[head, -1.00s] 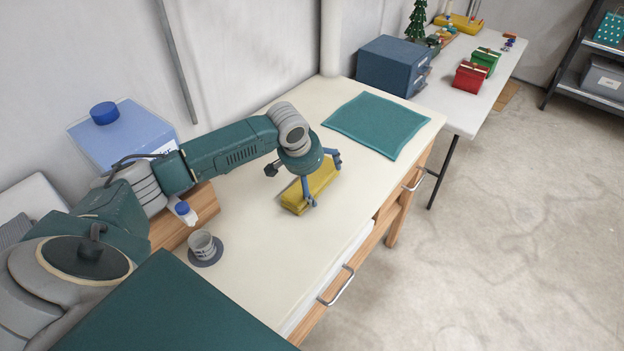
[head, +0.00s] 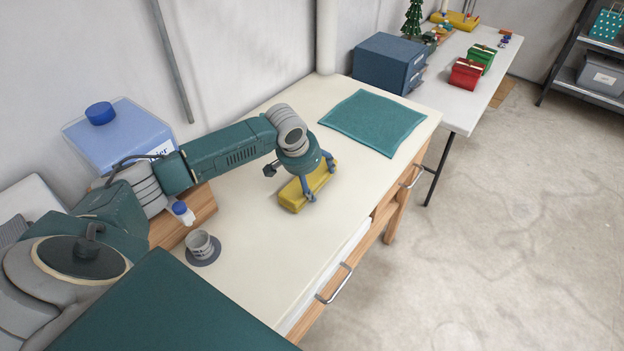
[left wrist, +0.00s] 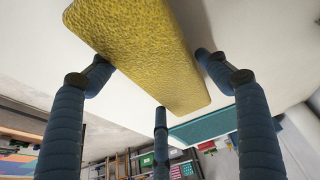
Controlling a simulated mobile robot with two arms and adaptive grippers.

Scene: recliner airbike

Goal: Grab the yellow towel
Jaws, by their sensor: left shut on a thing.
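The yellow towel (head: 291,197) is a folded, block-shaped bundle on the cream worktop in the head view. It fills the upper middle of the left wrist view (left wrist: 140,45), with a rough yellow surface. My left gripper (head: 320,184) is over its right part from above, with blue fingers shut on its sides. In the left wrist view the fingers (left wrist: 158,75) stand on both sides of the towel. The gripper hides part of the towel in the head view. Whether the towel is clear of the worktop I cannot tell. My right gripper is not in view.
A teal cloth (head: 373,122) lies flat at the far end of the worktop (head: 262,235). A grey cup (head: 201,245) stands on a dark coaster near my left arm. A blue-capped bottle (head: 183,212) and a blue box (head: 120,135) are by the wall.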

